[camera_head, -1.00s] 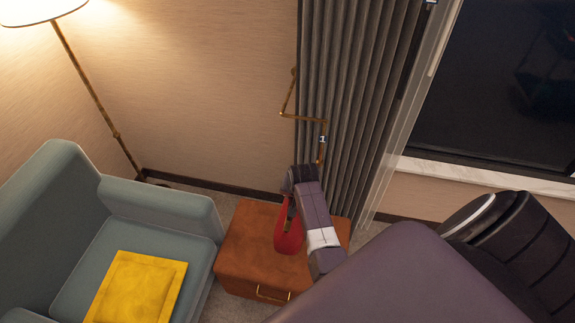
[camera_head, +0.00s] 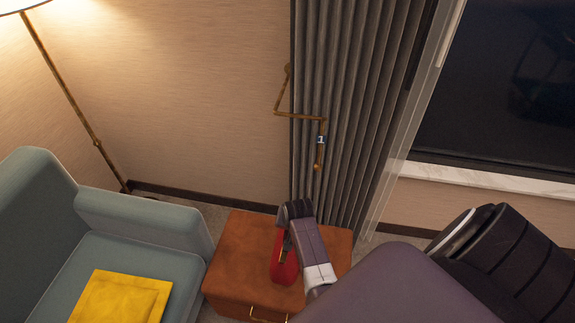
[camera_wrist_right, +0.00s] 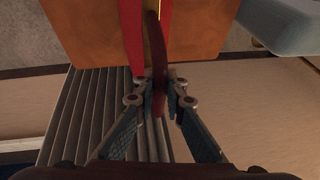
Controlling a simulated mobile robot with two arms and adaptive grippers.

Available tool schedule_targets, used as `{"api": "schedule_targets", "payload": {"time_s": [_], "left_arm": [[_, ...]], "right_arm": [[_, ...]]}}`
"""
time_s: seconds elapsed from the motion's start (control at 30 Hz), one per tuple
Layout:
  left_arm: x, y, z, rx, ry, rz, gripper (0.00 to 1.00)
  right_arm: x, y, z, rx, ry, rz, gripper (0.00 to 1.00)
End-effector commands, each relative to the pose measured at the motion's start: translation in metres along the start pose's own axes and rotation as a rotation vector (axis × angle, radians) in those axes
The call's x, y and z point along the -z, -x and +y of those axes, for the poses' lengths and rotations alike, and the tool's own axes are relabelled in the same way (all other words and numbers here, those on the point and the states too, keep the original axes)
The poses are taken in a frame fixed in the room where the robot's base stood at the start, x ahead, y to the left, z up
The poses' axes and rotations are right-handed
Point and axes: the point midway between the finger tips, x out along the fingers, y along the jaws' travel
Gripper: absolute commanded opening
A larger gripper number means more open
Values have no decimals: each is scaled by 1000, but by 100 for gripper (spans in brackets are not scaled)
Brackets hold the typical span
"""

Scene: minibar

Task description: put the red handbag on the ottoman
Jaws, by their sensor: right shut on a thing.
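The red handbag (camera_head: 284,266) is at the brown ottoman (camera_head: 235,265), seen against its top in the head view. Whether its base touches the top I cannot tell. My right gripper (camera_wrist_right: 160,98) is shut on the bag's dark red handle (camera_wrist_right: 157,60) in the right wrist view. In the head view my right arm partly hides the bag. Red sides of the bag also show in the right wrist view (camera_wrist_right: 131,35), over the ottoman's brown surface (camera_wrist_right: 85,30). My left gripper is not in view.
A teal armchair (camera_head: 140,260) with a yellow cushion (camera_head: 122,298) stands left of the ottoman. A grey curtain (camera_head: 345,110) hangs behind it, with a bent brass rod (camera_head: 297,115) in front. A floor lamp (camera_head: 70,100) stands at the back left.

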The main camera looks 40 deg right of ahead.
Motion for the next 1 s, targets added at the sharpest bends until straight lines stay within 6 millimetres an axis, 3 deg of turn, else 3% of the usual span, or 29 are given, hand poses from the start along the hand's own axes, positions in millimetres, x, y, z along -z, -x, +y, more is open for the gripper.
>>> {"api": "schedule_targets", "payload": {"time_s": [0.37,0.83,0.87,1.0], "left_arm": [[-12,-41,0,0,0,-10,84],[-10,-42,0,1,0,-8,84],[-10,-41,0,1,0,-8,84],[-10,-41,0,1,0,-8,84]], "right_arm": [[-21,-34,10,0,-4,3,0],[-22,-37,11,-1,-4,3,0],[-24,-37,12,-2,-4,-1,13],[-23,-37,12,-3,-4,0,28]]}}
